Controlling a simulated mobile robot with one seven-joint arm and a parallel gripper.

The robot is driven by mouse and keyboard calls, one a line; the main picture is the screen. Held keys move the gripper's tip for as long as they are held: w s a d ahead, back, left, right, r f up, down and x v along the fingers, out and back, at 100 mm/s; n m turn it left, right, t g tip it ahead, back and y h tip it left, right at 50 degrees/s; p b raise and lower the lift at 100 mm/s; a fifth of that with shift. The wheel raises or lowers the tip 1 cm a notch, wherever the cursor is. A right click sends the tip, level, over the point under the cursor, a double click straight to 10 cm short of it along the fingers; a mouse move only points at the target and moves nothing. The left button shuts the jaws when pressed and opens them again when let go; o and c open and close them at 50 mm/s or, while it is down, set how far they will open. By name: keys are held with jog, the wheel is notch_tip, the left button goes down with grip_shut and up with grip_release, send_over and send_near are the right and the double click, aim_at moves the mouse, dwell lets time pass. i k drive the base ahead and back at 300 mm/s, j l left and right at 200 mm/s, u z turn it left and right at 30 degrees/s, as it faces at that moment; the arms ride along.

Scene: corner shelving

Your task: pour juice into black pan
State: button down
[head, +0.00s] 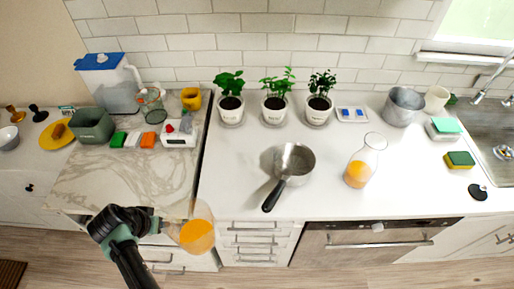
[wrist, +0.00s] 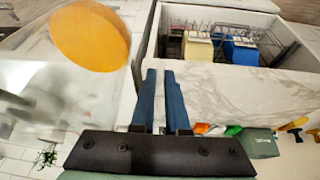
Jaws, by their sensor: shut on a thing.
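My gripper (head: 162,226) is in front of the marble counter at the left, shut on a clear glass carafe of orange juice (head: 197,236). The carafe is off the counter, over its front edge. In the wrist view my gripper's fingers (wrist: 160,78) are close together and the carafe's orange juice (wrist: 92,35) fills the upper left; the contact is not clear there. A silver saucepan (head: 296,160) with a black handle stands on the white counter, right of my gripper. No all-black pan shows. A second juice carafe (head: 358,174) stands right of the saucepan.
Three potted plants (head: 275,108) line the back wall. A grey pot (head: 403,106) stands near the sink (head: 492,140). A green bin (head: 93,126) and a blue-lidded container (head: 110,85) are at the left.

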aim_at(294, 163)
jog(key=i+l, duration=0.3)
jog(key=i, duration=0.15)
jog(key=i+l, duration=0.3)
jog(key=i, duration=0.15)
